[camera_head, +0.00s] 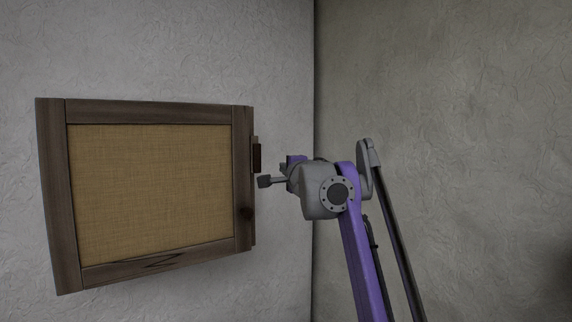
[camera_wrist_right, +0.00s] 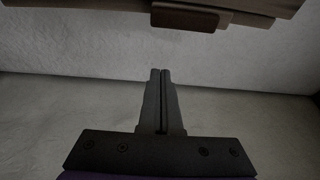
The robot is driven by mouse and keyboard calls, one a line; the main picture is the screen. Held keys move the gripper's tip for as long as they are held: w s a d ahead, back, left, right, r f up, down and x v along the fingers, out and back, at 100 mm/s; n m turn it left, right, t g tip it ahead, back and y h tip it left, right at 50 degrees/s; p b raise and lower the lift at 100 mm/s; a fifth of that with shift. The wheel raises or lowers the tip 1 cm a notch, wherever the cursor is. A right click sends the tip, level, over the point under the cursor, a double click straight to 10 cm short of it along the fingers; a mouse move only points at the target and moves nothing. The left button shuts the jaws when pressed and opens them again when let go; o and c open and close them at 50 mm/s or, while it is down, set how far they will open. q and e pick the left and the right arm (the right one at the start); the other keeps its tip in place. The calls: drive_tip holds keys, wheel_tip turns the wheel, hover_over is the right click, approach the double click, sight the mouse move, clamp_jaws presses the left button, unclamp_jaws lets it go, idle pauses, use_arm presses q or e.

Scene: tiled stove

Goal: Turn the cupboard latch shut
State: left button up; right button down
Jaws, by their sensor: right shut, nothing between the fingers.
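The cupboard (camera_head: 242,180) hangs on the left wall, with a dark wooden frame around a tan woven panel. A small reddish-brown block (camera_head: 257,157), apparently the latch, stands upright at its right edge. In the right wrist view the block (camera_wrist_right: 185,18) shows at the top, against the cupboard's wooden edge (camera_wrist_right: 250,18). My right gripper (camera_head: 264,181) is just right of the cupboard and slightly below the block. Its fingers (camera_wrist_right: 161,72) are together and empty, with a visible gap to the block. My left gripper is not in view.
The left wall (camera_head: 185,50) and right wall (camera_head: 450,110), both pale and rough, meet in a corner just behind my right arm. The wall space right of the cupboard is otherwise bare.

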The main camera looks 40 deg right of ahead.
sight(257, 158)
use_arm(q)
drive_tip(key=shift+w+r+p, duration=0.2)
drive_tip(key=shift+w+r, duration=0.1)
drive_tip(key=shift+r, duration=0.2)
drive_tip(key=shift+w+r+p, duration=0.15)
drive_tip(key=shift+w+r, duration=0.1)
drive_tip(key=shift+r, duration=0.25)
use_arm(e)
drive_tip(key=w+a, duration=0.1)
drive_tip(key=w, duration=0.1)
drive_tip(key=w+a, duration=0.1)
drive_tip(key=shift+w+a, duration=0.2)
drive_tip(key=shift+w, duration=0.2)
drive_tip(key=shift+w, duration=0.15)
